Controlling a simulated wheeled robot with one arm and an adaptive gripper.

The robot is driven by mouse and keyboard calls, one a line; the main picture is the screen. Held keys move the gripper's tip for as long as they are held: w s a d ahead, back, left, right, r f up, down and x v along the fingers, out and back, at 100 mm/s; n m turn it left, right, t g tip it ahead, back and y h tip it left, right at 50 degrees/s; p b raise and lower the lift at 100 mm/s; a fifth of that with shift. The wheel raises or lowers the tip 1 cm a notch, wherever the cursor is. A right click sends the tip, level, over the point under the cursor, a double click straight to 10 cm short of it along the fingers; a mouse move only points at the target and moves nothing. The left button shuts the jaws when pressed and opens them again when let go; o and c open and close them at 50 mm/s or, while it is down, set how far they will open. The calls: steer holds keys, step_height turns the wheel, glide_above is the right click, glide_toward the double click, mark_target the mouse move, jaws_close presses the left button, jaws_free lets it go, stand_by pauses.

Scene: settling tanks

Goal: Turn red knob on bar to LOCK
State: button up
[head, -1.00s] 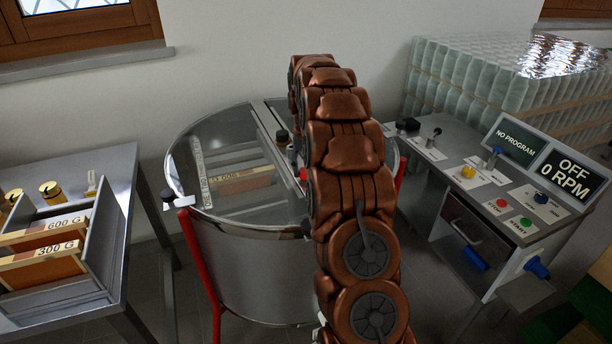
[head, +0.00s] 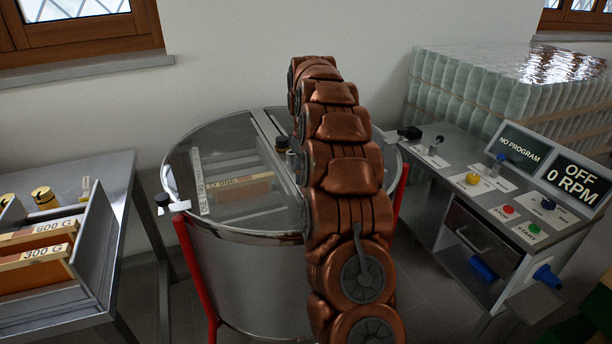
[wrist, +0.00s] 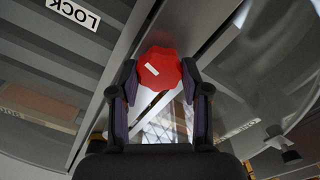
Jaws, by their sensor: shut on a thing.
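The red knob (wrist: 161,69) sits on the grey metal bar in the wrist view, with a short white mark on its face left of centre. My gripper (wrist: 160,78) is shut on the knob, one dark finger on each side. A white LOCK label (wrist: 73,14), upside down in this view, lies at the upper left, apart from the knob. In the head view the bar (head: 266,132) crosses the top of a round steel tank (head: 250,285); my arm hides the knob and gripper there.
A control desk (head: 450,190) with buttons and an OFF 0 RPM screen (head: 577,184) is at right. A steel table with a frame box (head: 95,232) is at left. Stacked glass jars (head: 470,90) stand behind.

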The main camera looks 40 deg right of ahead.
steer(key=shift+n, duration=1.5)
steer(key=shift+r, duration=0.1)
steer(key=o, duration=1.1)
steer(key=shift+o, duration=0.2)
steer(key=shift+r, duration=3.65)
steer(key=shift+a, duration=0.1)
